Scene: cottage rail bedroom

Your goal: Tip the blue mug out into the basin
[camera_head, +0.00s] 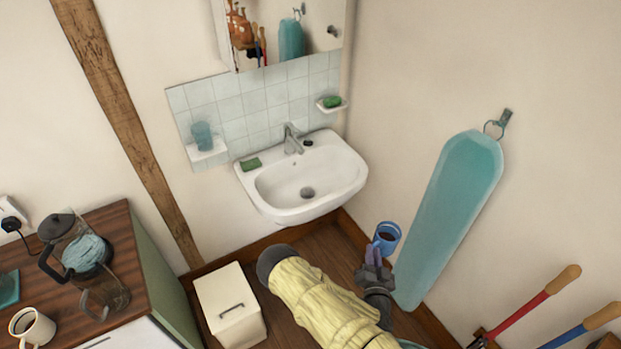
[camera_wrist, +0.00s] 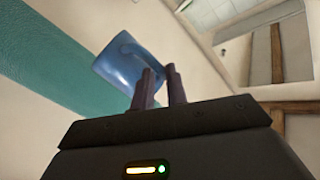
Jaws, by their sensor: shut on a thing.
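The blue mug (camera_head: 388,236) is in my gripper (camera_head: 375,258), to the right of the basin and in front of it. Its open top shows dark brown contents, and it looks roughly upright in the head view. In the wrist view the mug (camera_wrist: 118,62) sits at the tips of my gripper (camera_wrist: 160,80), with the fingers shut at its handle. The white basin (camera_head: 268,203) hangs on the wall. Its bowl looks empty, with a dark drain at the bottom. The mug is apart from the basin.
A grey tap (camera_head: 292,138) and a green block (camera_head: 250,163) are on the basin's rear rim. A teal ironing board (camera_head: 450,215) hangs close to the right of the mug. A white bin (camera_head: 230,308) stands below left. A wooden counter (camera_head: 128,250) holds a cafetiere (camera_head: 72,240) and a white mug (camera_head: 32,328).

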